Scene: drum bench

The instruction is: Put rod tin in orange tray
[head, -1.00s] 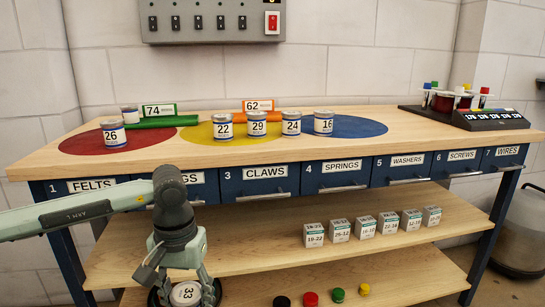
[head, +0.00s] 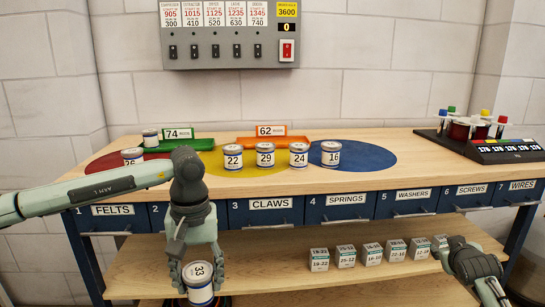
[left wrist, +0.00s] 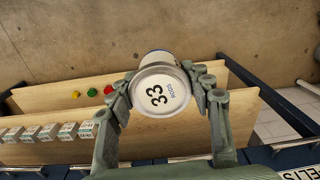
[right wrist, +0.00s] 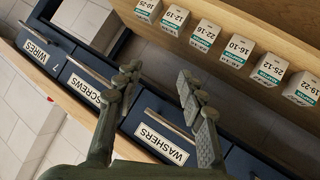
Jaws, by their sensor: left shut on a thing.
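The rod tin, white with a 33 on its round lid (head: 199,270), is held in my left gripper (head: 198,277), in front of the bench and below its top. In the left wrist view the lid (left wrist: 162,98) reads 33 RODS, between the two fingers (left wrist: 163,84). The orange tray (head: 246,141) is on the bench top at the back, behind a row of tins, with a 62 sign. My right gripper (head: 492,291) is low at the right, empty; its fingers are apart in the right wrist view (right wrist: 160,82).
Tins 22 (head: 233,157), 29 (head: 265,155), 24 (head: 299,155) and 16 (head: 331,154) stand before or right of the orange tray. A green tray (head: 193,144) lies left of it. Tin 26 (head: 133,156) is partly behind my left arm. Drawers and a shelf with small boxes are below.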

